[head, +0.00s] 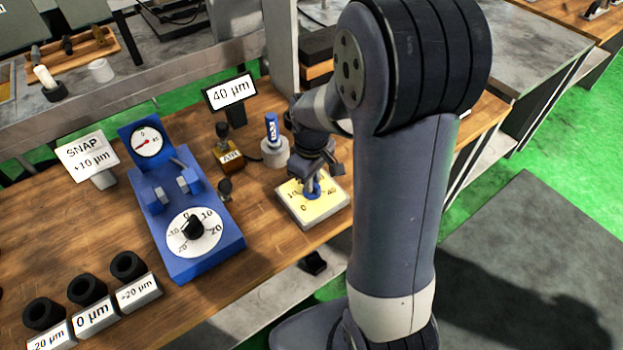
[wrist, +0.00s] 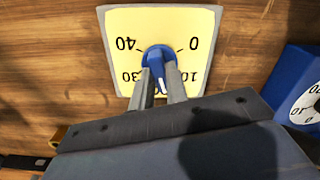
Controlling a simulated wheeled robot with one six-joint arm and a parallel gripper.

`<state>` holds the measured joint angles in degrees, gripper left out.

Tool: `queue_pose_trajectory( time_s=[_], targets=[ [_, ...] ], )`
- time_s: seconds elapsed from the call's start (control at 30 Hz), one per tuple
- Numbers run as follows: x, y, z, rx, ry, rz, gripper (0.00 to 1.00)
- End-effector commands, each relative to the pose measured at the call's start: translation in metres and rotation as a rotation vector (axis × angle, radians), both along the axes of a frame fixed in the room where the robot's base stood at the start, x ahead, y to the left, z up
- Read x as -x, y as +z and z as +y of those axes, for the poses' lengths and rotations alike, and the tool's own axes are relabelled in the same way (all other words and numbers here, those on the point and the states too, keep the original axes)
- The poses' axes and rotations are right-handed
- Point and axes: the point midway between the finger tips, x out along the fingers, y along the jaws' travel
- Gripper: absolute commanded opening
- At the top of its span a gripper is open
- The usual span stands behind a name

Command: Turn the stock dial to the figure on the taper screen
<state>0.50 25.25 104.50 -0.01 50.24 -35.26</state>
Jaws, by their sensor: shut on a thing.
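The taper screen (head: 230,92) is a small black-framed display that reads 40 µm, at the back of the bench. The stock dial is a yellow plate (head: 322,208) with a blue knob (head: 312,192) in its middle. In the wrist view the plate (wrist: 205,30) appears upside down, with 40 at left and 0 at right. The blue knob (wrist: 156,53) has a white mark pointing down, toward 20, which is partly hidden by my fingers. My gripper (wrist: 160,72) is shut on the knob from above; in the head view my gripper (head: 313,178) partly covers the dial.
A blue gauge fixture (head: 215,255) with a white dial stands left of the stock dial. A brass AIR block (head: 228,156) and a grey base with a blue cylinder (head: 272,132) stand behind it. A SNAP +10 µm sign (head: 88,155) and black rings (head: 88,290) are further left.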

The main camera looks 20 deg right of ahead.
Motion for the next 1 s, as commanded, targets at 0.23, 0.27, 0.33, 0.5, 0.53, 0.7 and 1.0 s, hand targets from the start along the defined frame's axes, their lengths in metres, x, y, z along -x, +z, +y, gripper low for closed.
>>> queue_pose_trajectory(
  time_s=[0.23, 0.27, 0.33, 0.5, 0.53, 0.7, 1.0],
  targets=[
    [-0.0006, 0.0005, -0.0005, 0.0, -0.235, -0.001, 0.0],
    [-0.0006, 0.0005, -0.0005, 0.0, -0.264, -0.001, 0.0],
    [-0.0005, 0.0005, -0.0005, 0.0, -0.33, -0.001, 0.0],
    [-0.0005, 0.0005, -0.0007, 0.0, -0.491, -0.001, 0.0],
    [-0.0005, 0.0006, -0.0007, 0.0, -0.52, -0.001, 0.0],
    [-0.0005, 0.0006, -0.0009, -0.001, -0.681, -0.001, 0.0],
    [-0.0004, 0.0007, -0.0011, -0.001, -0.966, -0.001, 0.0]
  ],
)
